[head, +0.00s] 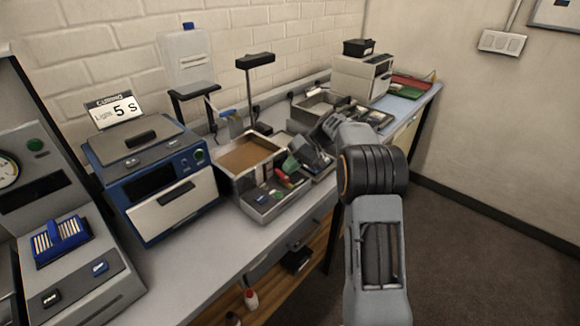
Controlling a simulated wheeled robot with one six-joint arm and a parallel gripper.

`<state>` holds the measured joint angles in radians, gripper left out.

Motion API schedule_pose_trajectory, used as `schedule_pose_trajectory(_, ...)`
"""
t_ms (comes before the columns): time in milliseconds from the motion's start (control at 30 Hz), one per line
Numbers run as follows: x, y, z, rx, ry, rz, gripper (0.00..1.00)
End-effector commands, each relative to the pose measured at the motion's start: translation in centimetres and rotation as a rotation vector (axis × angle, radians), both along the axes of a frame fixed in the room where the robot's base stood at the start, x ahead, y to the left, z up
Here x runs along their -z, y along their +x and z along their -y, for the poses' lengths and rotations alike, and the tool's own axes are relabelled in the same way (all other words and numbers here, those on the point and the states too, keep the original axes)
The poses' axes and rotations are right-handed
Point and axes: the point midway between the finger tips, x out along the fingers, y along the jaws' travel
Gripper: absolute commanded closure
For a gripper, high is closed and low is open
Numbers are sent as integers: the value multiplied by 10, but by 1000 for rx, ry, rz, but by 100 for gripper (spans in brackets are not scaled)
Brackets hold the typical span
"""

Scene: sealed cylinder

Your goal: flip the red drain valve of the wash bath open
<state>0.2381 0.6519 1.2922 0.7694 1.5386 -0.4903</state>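A steel open-topped unit (275,208) stands on the bench in the middle of the head view. It has a brown-floored compartment (247,157) at its back and a lower front part with small coloured pieces. A small red piece (283,184) shows there; I cannot tell whether it is the drain valve or how it is set. A second steel basin (318,106) stands farther back, partly hidden by my arm. Which of the two is the wash bath is unclear. My gripper (303,152) is above the steel unit's right side, its fingers too small and overlapped to read.
A blue-and-white machine (172,200) with a sign reading "5 S" stands left of the steel unit. A black-topped stand (255,62) rises behind it. A grey printer-like box (362,76) and red and green trays (410,86) are at the far end. Floor (470,250) on the right is clear.

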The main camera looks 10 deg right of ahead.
Motion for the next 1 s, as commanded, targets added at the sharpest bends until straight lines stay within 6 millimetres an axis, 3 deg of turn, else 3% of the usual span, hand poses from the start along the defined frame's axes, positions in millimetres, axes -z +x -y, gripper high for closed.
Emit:
schedule_pose_trajectory(267, 3, -12, -2, -7, 0, -9, 100)
schedule_pose_trajectory(633, 3, -11, 0, -10, 0, -15, 100)
schedule_pose_trajectory(933, -4, 12, 34, -6, 0, -1, 100)
schedule_pose_trajectory(1000, -13, 18, 42, -7, -1, 3, 100)
